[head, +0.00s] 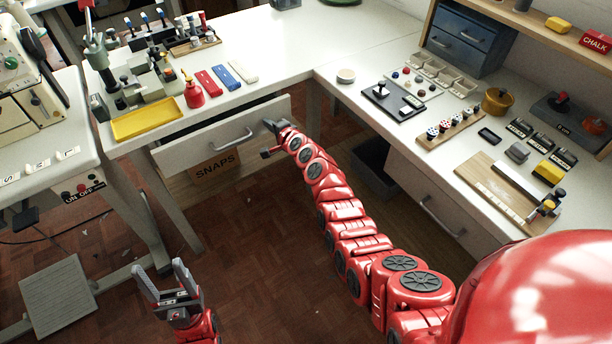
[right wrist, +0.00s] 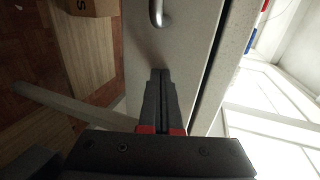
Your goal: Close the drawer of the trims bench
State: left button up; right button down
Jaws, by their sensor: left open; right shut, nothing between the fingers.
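The open drawer (head: 205,145) has a pale front that stands out from under the white bench at the left. Its metal handle (head: 232,139) faces me, and a dark gap shows behind the top of the front. My right gripper (head: 272,137) is shut and empty at the right part of the drawer front, beside the handle. In the right wrist view its fingertips (right wrist: 160,72) point at the drawer front (right wrist: 190,45), just short of the handle (right wrist: 159,14); I cannot tell whether they touch. My left gripper (head: 160,268) is open and empty, low over the floor.
A cardboard box marked SNAPS (head: 216,166) sits below the drawer. A yellow tray (head: 148,119) and a red bottle (head: 193,95) stand on the bench above. The right-hand bench has another drawer (head: 440,205).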

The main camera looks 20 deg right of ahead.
aim_at(264, 116)
jog(key=b+x, duration=0.3)
jog(key=x, duration=0.1)
jog(key=shift+w+a+r+b, duration=0.1)
jog(key=shift+w+r+b, duration=0.1)
jog(key=shift+r+b, duration=0.2)
jog(key=shift+w+r, duration=0.1)
jog(key=shift+r, duration=0.4)
